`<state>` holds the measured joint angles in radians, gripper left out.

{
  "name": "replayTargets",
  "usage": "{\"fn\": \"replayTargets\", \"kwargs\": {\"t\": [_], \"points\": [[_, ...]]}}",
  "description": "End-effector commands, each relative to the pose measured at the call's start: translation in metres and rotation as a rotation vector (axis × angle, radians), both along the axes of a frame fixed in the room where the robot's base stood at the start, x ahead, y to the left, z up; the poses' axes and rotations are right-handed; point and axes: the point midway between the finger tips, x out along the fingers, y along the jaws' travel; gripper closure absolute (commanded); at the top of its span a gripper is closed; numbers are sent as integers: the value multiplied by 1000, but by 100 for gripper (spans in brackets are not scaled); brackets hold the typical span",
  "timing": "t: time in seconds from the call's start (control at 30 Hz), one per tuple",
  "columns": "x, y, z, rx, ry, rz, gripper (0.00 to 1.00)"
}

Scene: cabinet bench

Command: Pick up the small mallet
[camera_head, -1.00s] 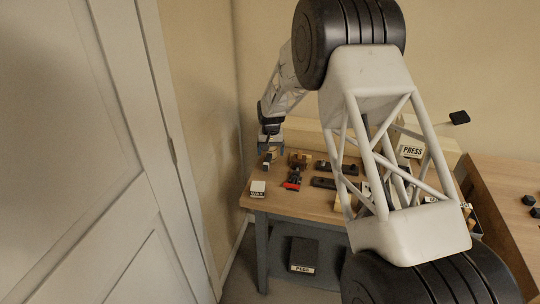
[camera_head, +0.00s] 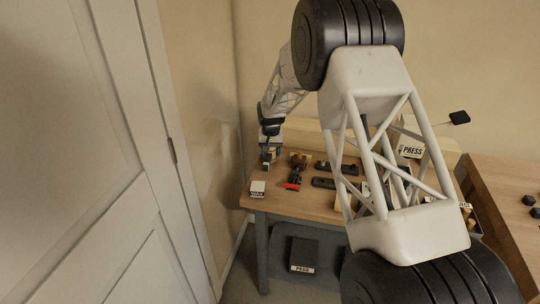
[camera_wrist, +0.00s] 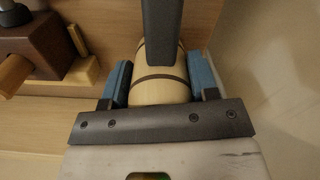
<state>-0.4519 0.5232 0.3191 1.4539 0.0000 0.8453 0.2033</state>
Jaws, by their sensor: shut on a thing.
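My gripper (camera_head: 268,160) is low at the back left of the bench in the head view. In the wrist view its two blue fingertips (camera_wrist: 161,80) stand on either side of a pale wooden barrel-shaped piece with a dark band, seemingly the head of the small mallet (camera_wrist: 158,95). The gripper is shut on it. A dark grey bar (camera_wrist: 162,35) runs over it from the top edge; I cannot tell whether it is the mallet's handle. Whether the mallet touches the bench is hard to tell.
A dark brown wooden block (camera_wrist: 35,45) lies left of the gripper in the wrist view. On the bench (camera_head: 305,205) are a WAX box (camera_head: 257,189), a red-and-black tool (camera_head: 293,180) and dark trays (camera_head: 323,183). A wall stands close to the left.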

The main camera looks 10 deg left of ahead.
Motion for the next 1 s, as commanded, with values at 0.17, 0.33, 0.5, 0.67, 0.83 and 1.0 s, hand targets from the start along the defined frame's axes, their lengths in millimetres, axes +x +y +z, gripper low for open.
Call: {"fn": "replayTargets", "kwargs": {"t": [0.17, 0.33, 0.5, 0.67, 0.83, 1.0], "points": [[0, 0, 0, 0, 0, 0, 74], [0, 0, 3, 0, -1, 0, 74], [0, 0, 14, 0, -1, 0, 74], [0, 0, 33, 0, -2, 0, 74], [0, 0, 59, 0, -2, 0, 74], [0, 0, 83, 0, -2, 0, 74]]}}
